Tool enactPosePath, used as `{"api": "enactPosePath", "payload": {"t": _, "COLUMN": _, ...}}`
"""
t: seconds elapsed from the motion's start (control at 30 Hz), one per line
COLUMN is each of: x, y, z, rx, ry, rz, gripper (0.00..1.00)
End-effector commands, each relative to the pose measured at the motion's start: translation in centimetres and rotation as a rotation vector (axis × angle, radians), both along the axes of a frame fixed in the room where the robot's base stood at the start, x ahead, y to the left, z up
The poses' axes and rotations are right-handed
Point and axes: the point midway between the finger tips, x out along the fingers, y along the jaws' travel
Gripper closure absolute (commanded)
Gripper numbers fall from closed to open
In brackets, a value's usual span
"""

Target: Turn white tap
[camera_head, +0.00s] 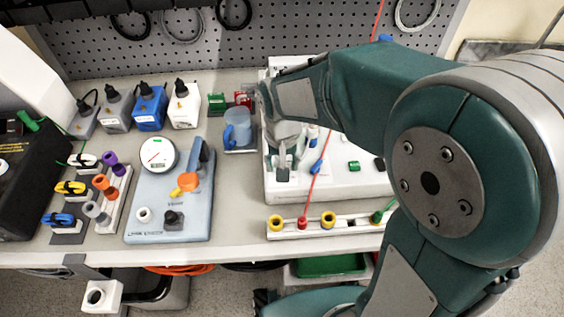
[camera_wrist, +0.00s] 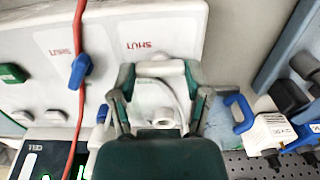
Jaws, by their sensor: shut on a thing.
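The white tap (camera_wrist: 160,69) is on the front of a white pump box, whose bare face also shows in the head view (camera_head: 330,184). "SHUT" is printed above the tap. In the wrist view my gripper (camera_wrist: 160,76) has one green finger on each side of the tap and is shut on it. In the head view my gripper (camera_head: 283,160) reaches down to the left part of the box, and the tap is hidden there. A blue tap (camera_wrist: 81,68) with a red line through it sits beside the white tap; it also shows in the head view (camera_head: 317,166).
A blue jug (camera_head: 238,130) stands close to the left of my gripper. A white strip with coloured rings (camera_head: 342,220) lies in front of the box. A pegboard (camera_head: 300,30) stands behind.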

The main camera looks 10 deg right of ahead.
Motion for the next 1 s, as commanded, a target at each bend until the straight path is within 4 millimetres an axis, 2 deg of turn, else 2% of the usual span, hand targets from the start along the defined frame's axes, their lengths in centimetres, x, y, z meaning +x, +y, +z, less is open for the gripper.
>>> {"api": "enactPosePath", "payload": {"t": 0.37, "x": -0.29, "y": 0.00, "z": -0.24, "rx": -0.002, "ry": 0.011, "rz": -0.007, "gripper": 0.85}}
{"api": "enactPosePath", "payload": {"t": 0.4, "x": -0.29, "y": 0.00, "z": -0.24, "rx": -0.002, "ry": 0.011, "rz": -0.007, "gripper": 0.33}}
{"api": "enactPosePath", "payload": {"t": 0.47, "x": -0.27, "y": 0.01, "z": -0.22, "rx": -0.001, "ry": 0.010, "rz": -0.007, "gripper": 0.06}}
{"api": "enactPosePath", "payload": {"t": 0.5, "x": -0.24, "y": 0.01, "z": -0.20, "rx": -0.001, "ry": 0.009, "rz": -0.006, "gripper": 0.03}}
{"api": "enactPosePath", "payload": {"t": 0.87, "x": -0.07, "y": 0.00, "z": -0.05, "rx": 0.000, "ry": 0.003, "rz": -0.005, "gripper": 0.03}}
{"api": "enactPosePath", "payload": {"t": 1.0, "x": 0.03, "y": 0.02, "z": 0.69, "rx": 0.001, "ry": -0.001, "rz": -0.005, "gripper": 0.03}}
